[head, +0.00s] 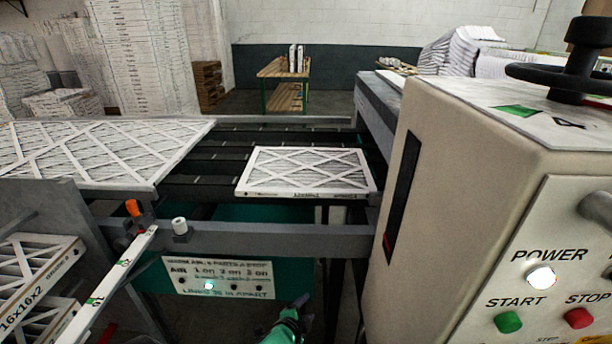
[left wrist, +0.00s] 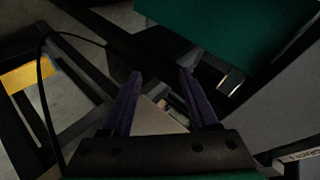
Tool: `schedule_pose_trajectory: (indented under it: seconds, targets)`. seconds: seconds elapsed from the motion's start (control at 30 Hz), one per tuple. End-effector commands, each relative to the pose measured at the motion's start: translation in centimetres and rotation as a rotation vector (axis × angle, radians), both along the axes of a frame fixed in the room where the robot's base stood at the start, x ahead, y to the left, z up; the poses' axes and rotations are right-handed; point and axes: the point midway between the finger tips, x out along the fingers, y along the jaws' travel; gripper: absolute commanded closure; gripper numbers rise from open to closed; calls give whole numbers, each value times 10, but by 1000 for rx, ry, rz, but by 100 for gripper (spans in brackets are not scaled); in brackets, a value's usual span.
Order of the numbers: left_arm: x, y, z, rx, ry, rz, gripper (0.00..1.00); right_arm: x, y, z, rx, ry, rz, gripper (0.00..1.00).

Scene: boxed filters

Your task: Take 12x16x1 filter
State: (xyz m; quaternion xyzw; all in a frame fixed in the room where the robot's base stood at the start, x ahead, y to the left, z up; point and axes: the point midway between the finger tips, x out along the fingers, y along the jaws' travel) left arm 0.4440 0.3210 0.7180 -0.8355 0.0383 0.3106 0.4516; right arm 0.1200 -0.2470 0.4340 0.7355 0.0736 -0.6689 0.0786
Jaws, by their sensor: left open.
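A flat white-framed filter (head: 306,171) with crossed strips lies alone on the dark conveyor in the head view. The print on its front edge is too small to read, so I cannot tell its size. My left gripper (head: 298,312) shows at the bottom of the head view, below and in front of the conveyor's front rail, apart from the filter. In the left wrist view, its two purple fingers (left wrist: 160,74) are spread with nothing held between them. The filter does not show in the left wrist view. My right gripper is not in view.
A metal rail (head: 290,237) runs along the conveyor's front. A large machine box (head: 470,170) with buttons stands at right. More filters (head: 95,150) lie at left, with filters marked 16x16x2 (head: 30,300) below. A sign panel (head: 222,277) hangs under the rail.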

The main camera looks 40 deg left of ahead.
Motion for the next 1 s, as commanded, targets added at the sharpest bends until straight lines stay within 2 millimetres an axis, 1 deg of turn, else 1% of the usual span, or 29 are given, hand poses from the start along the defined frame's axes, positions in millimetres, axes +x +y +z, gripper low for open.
schedule_pose_trajectory:
  seconds: [0.03,0.07,0.1,0.13,0.2,0.23,0.3,0.37,0.47,0.5,0.63,0.7,0.83,1.0]
  targets:
    - [14,22,61,134,-103,2,40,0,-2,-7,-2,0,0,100]
    - [17,34,99,224,-155,9,40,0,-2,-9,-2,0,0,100]
    - [16,49,145,333,-212,24,40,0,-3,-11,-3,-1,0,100]
    - [13,58,176,409,-246,37,40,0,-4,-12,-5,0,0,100]
    - [2,72,231,544,-298,70,40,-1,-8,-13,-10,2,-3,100]
    - [-2,76,247,584,-312,82,40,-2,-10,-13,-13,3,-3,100]
    - [-8,82,271,644,-331,99,40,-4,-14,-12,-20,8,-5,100]
    - [-4,86,279,662,-338,104,40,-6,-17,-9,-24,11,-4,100]
    - [15,97,283,665,-339,105,40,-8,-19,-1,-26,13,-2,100]
    - [25,102,282,663,-339,104,40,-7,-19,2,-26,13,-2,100]
    - [54,119,281,661,-339,104,40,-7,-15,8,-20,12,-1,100]
    - [64,125,279,659,-339,103,40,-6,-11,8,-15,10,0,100]
    - [78,133,277,657,-339,103,40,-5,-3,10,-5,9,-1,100]
    - [105,150,275,656,-340,104,40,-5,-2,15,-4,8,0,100]
